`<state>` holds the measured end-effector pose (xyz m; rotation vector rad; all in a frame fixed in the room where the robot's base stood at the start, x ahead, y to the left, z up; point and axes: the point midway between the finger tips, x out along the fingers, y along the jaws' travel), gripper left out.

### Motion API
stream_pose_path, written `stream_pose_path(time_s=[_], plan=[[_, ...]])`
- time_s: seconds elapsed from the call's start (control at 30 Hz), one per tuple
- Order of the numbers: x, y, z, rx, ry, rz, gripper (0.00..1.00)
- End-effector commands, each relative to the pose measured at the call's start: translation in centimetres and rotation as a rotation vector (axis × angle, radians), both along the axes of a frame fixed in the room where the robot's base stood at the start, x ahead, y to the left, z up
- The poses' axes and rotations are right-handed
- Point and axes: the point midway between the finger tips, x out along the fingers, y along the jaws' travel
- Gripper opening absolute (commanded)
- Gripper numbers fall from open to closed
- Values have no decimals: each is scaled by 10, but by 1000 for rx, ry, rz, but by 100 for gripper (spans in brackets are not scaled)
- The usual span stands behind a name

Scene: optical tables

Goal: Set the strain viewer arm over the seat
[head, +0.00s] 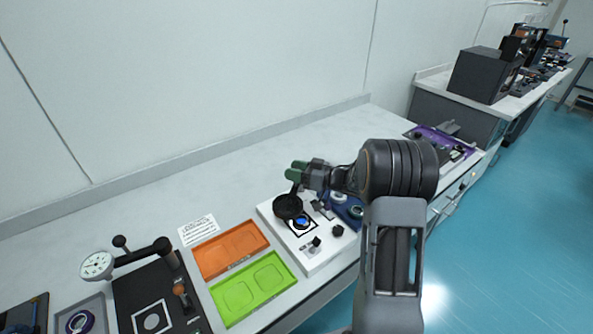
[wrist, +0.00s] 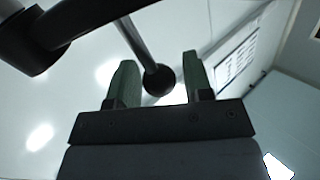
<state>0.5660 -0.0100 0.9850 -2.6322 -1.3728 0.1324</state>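The strain viewer is on a white base plate (head: 318,262). Its round black head (head: 287,207) is beside a black-outlined square seat, with a blue lens-like disc (head: 301,222) on it. The head seems to sit to the left of the disc rather than over it. My gripper (head: 298,170) is above the viewer's back side, its green fingers apart. In the wrist view, a black ball knob (wrist: 159,80) on a rod shows between the open fingers (wrist: 160,82), with gaps at both sides. A dark arm part (wrist: 22,42) fills the upper left there.
Orange (head: 231,251) and green (head: 254,290) trays lie left of the plate. A dial gauge (head: 97,265) on a dark stand is farther left. A blue holder (head: 350,209) is close on the right, partly behind my arm. The bench behind is clear up to the wall.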

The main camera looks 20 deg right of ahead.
Motion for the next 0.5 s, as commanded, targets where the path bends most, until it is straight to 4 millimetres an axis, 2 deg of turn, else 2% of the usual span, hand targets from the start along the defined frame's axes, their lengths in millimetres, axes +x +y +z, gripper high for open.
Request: stream_pose_path(time_s=[0.1,0.33,0.5], plan=[[0,-1,0,0,0,-3,56],[-1,-2,0,1,1,-4,56],[-9,-15,-1,0,1,-8,56]])
